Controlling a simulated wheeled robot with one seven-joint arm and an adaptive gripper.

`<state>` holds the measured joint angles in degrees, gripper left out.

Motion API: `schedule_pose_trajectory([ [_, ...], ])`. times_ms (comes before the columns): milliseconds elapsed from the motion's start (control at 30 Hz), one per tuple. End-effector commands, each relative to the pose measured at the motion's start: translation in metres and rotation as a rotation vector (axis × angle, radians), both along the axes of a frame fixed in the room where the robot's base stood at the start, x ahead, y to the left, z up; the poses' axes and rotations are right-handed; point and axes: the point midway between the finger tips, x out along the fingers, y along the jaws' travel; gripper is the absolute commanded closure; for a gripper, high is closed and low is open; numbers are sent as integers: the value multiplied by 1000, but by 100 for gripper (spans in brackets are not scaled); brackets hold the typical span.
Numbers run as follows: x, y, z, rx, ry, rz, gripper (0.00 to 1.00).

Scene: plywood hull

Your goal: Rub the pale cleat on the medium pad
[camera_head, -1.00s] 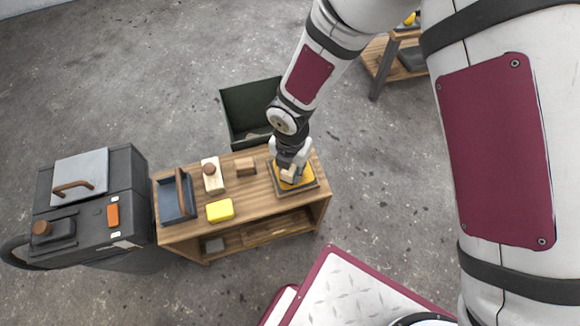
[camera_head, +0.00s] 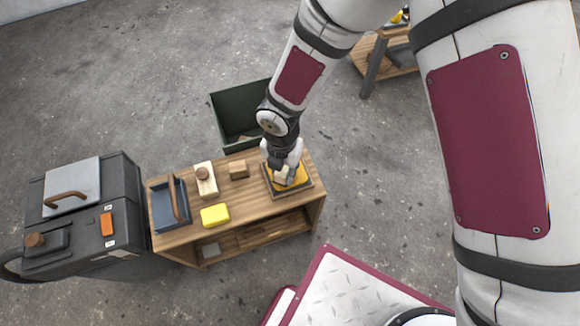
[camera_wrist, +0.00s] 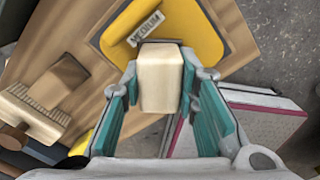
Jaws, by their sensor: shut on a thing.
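The pale cleat (camera_wrist: 160,80) is a light wooden block held between the teal-lined fingers of my gripper (camera_wrist: 158,95) in the wrist view. The cleat's far end overlaps the pad's near edge in the wrist view. I cannot tell whether the cleat touches the pad. My fingers hide much of the cleat in the head view.
On the bench (camera_head: 245,203) stand a brown block (camera_head: 238,169), a knobbed pale brush (camera_head: 206,186), a yellow block (camera_head: 214,215) and a blue tray (camera_head: 160,212) with a handle. A dark green bin (camera_head: 232,108) stands behind. A dark machine (camera_head: 75,235) stands at the left.

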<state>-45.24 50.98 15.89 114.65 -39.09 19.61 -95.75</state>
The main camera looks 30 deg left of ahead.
Motion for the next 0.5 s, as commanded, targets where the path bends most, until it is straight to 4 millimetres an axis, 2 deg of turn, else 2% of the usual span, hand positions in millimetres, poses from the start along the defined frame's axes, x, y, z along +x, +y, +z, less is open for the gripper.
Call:
schedule_pose_trajectory([
  [167, -3, 2, 0, 0, -1, -1, 95],
  [500, 13, -11, -1, 0, 0, -3, 95],
])
